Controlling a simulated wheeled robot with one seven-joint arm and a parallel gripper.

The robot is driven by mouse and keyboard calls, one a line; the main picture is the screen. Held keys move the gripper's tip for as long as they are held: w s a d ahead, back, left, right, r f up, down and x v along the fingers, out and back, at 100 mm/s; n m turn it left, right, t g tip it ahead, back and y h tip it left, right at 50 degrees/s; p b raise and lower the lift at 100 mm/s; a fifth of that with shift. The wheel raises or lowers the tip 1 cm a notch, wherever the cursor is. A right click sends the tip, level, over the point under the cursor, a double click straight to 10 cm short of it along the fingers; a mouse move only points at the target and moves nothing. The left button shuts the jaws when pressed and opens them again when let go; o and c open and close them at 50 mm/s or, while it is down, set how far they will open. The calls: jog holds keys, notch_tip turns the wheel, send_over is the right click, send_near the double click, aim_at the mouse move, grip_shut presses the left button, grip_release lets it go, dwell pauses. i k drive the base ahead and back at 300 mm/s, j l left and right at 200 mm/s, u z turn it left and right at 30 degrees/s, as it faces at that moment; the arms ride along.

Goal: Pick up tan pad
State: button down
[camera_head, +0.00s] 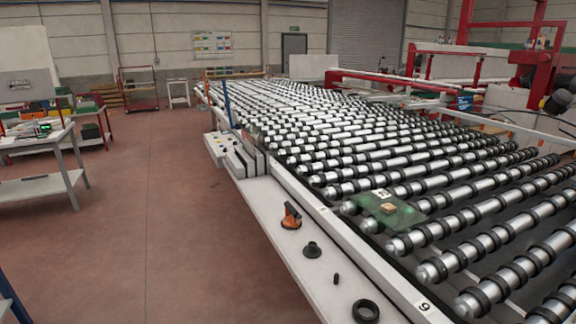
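A small tan pad (388,208) lies on a greenish glass piece (408,214) that rests on the conveyor rollers, right of centre in the head view. A small dark and white label (382,193) sits on the glass just behind the pad. The pad looks flat and uncovered from above. My gripper is not in this view, so its place relative to the pad does not show.
On the white ledge (315,278) along the conveyor stand an orange-handled tool (291,216), a black cup-shaped part (312,250), a small black peg (336,279) and a black ring (366,312). The floor (165,235) left of the ledge is clear. A workbench (50,186) stands far left.

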aim_at(388, 208)
jog(key=i+j+u, duration=0.2)
jog(key=i, duration=0.8)
jog(key=i+j+u, duration=0.2)
jog(key=i, duration=0.8)
jog(key=l, duration=0.1)
